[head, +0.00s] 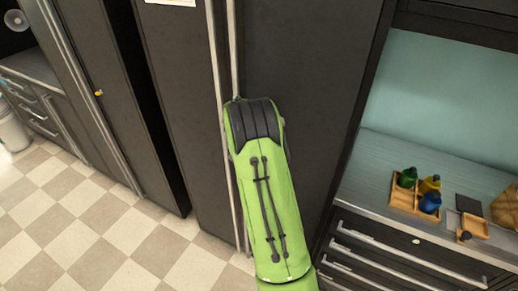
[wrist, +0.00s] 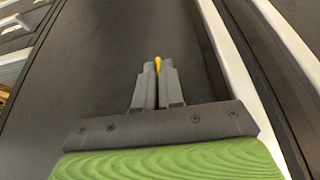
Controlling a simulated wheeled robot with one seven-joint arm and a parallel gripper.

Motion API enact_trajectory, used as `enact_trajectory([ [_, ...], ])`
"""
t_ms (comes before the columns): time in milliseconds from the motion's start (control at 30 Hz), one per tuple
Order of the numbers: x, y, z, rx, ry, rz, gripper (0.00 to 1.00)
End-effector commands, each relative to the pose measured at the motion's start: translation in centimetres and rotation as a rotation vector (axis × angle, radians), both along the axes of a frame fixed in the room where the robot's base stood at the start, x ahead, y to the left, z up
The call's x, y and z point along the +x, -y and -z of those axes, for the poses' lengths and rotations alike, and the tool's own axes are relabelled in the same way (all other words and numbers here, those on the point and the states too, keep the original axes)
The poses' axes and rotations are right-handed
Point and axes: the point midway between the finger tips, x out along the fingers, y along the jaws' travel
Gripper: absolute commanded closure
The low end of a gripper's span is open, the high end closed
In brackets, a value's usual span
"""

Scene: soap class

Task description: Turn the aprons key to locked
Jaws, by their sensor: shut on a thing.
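My gripper (wrist: 157,85) shows in the wrist view with its two grey fingers close together, shut on a small yellow key (wrist: 158,65). The key's tip stands out between the fingertips, against a dark cabinet door (wrist: 95,75). Most of the key is hidden by the fingers, so I cannot tell how far it is turned. In the head view my green arm hides the gripper and this key. No label naming the aprons cabinet is readable.
Another yellow key (head: 98,93) sits on a dark door at the left. Long pale handles (head: 219,100) run beside my arm. At the right, a counter (head: 375,160) holds a wooden tray (head: 404,198) with green, yellow and blue bottles. Checkered floor (head: 90,235) is clear at lower left.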

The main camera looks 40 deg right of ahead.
Motion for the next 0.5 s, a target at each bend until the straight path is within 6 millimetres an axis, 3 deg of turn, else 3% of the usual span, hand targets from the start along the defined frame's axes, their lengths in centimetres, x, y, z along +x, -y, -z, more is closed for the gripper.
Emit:
enact_trajectory([
  [467, -0.34, -0.33, 0.76, 0.011, -0.029, -0.001, 1.00],
  [500, -0.34, -0.34, 0.77, 0.011, -0.029, -0.001, 0.87],
])
